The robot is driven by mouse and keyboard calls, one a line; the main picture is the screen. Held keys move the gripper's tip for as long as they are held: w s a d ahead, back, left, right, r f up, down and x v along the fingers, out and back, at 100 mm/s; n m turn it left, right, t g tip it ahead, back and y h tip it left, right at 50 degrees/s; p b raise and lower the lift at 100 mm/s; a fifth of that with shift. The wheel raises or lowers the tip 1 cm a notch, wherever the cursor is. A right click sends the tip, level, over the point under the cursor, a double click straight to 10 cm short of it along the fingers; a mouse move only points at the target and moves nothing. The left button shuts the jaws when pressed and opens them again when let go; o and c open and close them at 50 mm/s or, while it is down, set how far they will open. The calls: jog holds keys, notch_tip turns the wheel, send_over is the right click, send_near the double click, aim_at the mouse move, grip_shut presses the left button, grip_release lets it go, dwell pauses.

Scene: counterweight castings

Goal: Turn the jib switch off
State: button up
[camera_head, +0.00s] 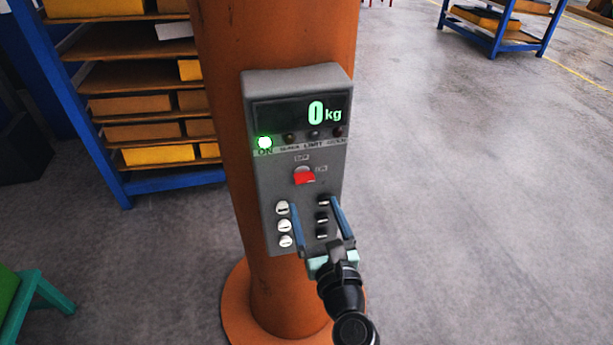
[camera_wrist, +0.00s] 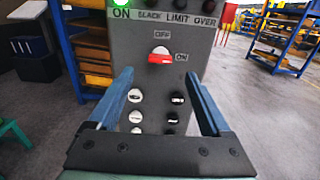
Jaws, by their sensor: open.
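The jib switch (camera_head: 304,177) is a red rotary knob on the grey control box, with OFF printed above it and ON to its right. In the wrist view the red handle (camera_wrist: 159,57) lies roughly level, in line with the ON mark. The green lamp (camera_head: 265,142) over the word ON is lit. My gripper (camera_head: 313,203) is open and empty, its two blue fingers pointing at the box just below the knob. In the wrist view my gripper (camera_wrist: 159,76) has its fingers spread either side of the lower buttons, with the knob above and between the tips.
Several white and black buttons sit below the knob. A blue rack (camera_head: 170,180) stands behind left.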

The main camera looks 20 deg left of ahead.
aim_at(305, 180)
jog(key=x, duration=0.8)
jog(key=shift+w+a, duration=0.1)
grip_shut()
